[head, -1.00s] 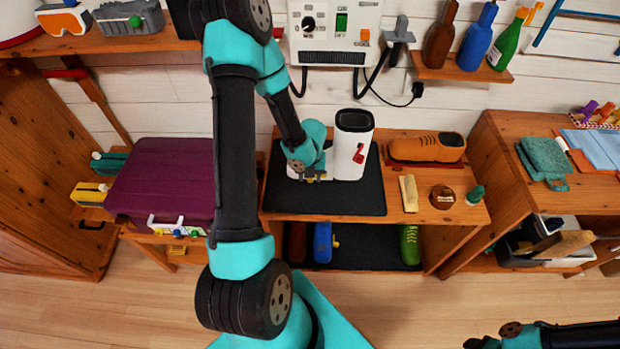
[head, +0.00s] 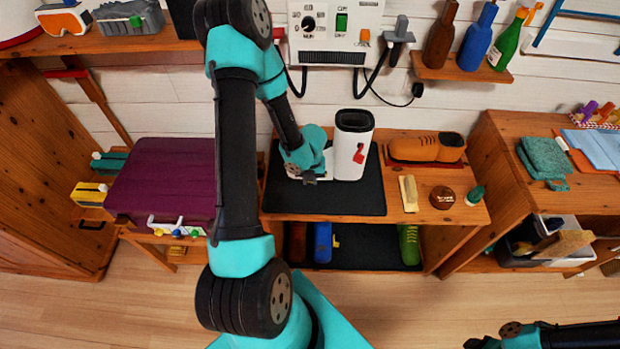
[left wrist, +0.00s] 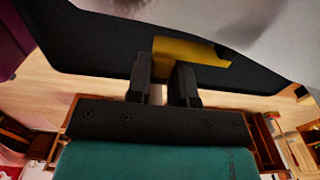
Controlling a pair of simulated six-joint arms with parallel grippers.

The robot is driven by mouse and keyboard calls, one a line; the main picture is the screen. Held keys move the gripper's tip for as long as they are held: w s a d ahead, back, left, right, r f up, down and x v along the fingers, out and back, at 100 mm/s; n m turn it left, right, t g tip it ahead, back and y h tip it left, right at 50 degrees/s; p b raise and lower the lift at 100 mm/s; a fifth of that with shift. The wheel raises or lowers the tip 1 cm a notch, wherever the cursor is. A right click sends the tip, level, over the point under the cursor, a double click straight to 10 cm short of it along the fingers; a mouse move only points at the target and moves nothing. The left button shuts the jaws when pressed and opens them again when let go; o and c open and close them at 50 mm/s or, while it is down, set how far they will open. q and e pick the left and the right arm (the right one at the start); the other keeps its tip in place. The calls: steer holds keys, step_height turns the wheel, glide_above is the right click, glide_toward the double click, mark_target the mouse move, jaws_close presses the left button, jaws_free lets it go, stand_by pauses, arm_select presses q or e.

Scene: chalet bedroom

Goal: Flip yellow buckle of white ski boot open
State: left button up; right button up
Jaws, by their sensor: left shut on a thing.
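The white ski boot (head: 348,158) stands upright on a black mat (head: 350,202) on the wooden bench, with a red patch on its shaft. My left gripper (head: 311,180) is at the boot's lower left side. The left wrist view shows its black fingers (left wrist: 162,86) shut on the yellow buckle (left wrist: 200,50). The boot's pale surface fills the top right of that view. The head view hides the buckle behind my gripper. My right gripper (head: 482,343) shows only partly at the bottom edge, away from the boot; its jaws cannot be made out.
An orange shoe (head: 427,148), a tan brush (head: 409,193), a brown tin (head: 442,197) and a small green item (head: 475,195) are right of the mat. A purple case (head: 165,180) stands left. A control box with cables (head: 333,35) hangs on the wall behind.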

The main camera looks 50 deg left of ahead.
arm_select(q)
jaws_close()
steer(key=shift+d, duration=0.15)
steer(key=shift+s+d+n, duration=0.2)
steer(key=shift+d+n, duration=0.3)
steer(key=shift+n, duration=0.7)
steer(key=d+n, duration=0.1)
steer(key=n, duration=0.2)
steer(key=shift+d, duration=0.4)
steer(key=n, duration=0.1)
steer(key=d+n, duration=0.1)
steer(key=n, duration=0.1)
steer(key=shift+w+d, duration=0.2)
steer(key=shift+w, duration=0.05)
steer(key=shift+w+d+n, duration=0.25)
steer(key=shift+d+n, duration=0.1)
steer(key=shift+n, duration=0.55)
steer(key=shift+w+d+n, duration=0.25)
steer(key=shift+d+n, duration=0.1)
steer(key=shift+n, duration=0.55)
